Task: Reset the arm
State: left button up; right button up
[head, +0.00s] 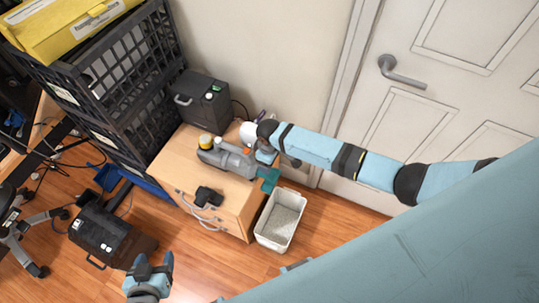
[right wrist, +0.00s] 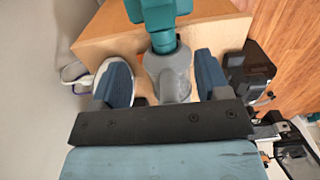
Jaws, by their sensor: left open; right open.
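My left gripper (head: 154,266) is open and empty over the wooden floor at the bottom of the head view. My right arm reaches in from the right of the head view. My right gripper (head: 268,155) is over the right end of a wooden cabinet (head: 170,165). In the right wrist view the two blue fingers of the right gripper (right wrist: 160,78) are apart. A grey tool (right wrist: 170,75) with a teal end (right wrist: 158,14) shows between them; I cannot tell whether they touch it.
A grey and yellow-capped item (head: 210,147) and a black device (head: 208,196) lie on the cabinet. A black case (head: 202,100) stands behind. A white bin (head: 281,220) is on the floor at right. Black crates (head: 130,75) are stacked at left. A door (head: 430,60) is behind my right arm.

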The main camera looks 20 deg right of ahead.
notch_tip(320, 180, up, 2)
jog(key=shift+r, duration=0.1)
dwell(0.4)
jog(key=s+a+r+m+t+y+p, duration=0.2)
jog(key=s+a+t+y, duration=0.2)
jog(key=s+a, duration=0.45)
jog(key=s+d+r+m+t+p, duration=0.2)
jog(key=s+d+r+m+t, duration=0.1)
jog(key=s+d+r+t, duration=0.4)
jog(key=s+r, duration=0.3)
jog(key=s, duration=0.1)
jog(key=shift+s+d+h+p, duration=0.2)
jog(key=shift+d+h+p, duration=0.15)
jog(key=shift+d+h, duration=0.05)
dwell(0.4)
